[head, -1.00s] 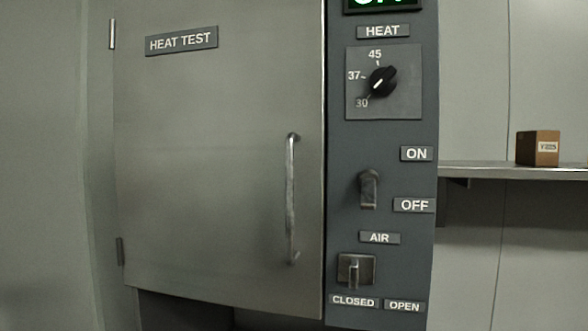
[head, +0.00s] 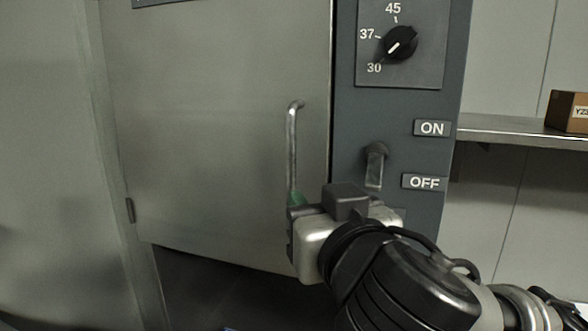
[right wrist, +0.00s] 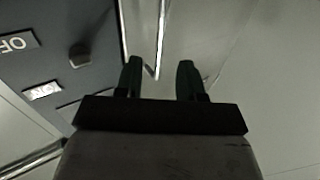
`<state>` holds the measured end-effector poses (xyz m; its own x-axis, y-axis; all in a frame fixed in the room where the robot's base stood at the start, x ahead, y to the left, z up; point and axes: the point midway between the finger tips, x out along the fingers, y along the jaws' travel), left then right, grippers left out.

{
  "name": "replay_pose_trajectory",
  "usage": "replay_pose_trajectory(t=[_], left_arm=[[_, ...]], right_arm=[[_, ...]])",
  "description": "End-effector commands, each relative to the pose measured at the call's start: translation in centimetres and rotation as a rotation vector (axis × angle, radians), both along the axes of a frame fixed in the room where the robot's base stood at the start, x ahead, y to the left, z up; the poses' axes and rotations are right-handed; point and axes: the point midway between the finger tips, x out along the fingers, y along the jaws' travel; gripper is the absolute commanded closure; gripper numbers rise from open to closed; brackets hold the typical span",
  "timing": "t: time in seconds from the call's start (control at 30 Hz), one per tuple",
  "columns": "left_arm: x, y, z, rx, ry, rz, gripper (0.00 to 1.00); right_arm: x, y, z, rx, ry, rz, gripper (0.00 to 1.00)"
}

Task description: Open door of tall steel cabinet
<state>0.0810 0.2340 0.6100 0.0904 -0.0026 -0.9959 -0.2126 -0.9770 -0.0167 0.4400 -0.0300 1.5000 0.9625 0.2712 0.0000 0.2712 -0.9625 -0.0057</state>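The steel cabinet's door (head: 210,130) fills the left of the head view and looks shut, its right edge against the grey control panel (head: 350,120). A vertical bar handle (head: 292,145) stands near that edge; its lower part is hidden by my right gripper (head: 297,200). In the right wrist view the handle (right wrist: 161,40) runs down toward the gap between my two dark fingers. My right gripper (right wrist: 158,75) is open there, fingers apart on either side of the bar's line. I cannot tell whether they touch it. My left gripper is not in view.
A wall shelf (head: 500,128) with a cardboard box (head: 568,112) is at the right. A hinge (head: 130,210) shows on the door's left side.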

Motion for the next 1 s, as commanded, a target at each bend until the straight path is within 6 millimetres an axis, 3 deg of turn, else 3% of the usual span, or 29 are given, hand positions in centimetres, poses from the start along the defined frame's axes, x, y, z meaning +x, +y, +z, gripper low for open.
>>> replay_pose_trajectory(t=[0.53, 0.73, 1.0], left_arm=[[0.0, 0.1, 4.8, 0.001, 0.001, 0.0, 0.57], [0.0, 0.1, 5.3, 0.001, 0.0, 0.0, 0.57], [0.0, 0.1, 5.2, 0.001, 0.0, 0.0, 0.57]], right_arm=[[8.7, 2.4, 0.4, -0.002, 0.002, -0.002, 0.61], [10.0, 2.8, 0.1, -0.001, 0.0, 0.0, 0.61], [10.1, 2.8, 0.0, -0.001, 0.0, 0.0, 0.61]])
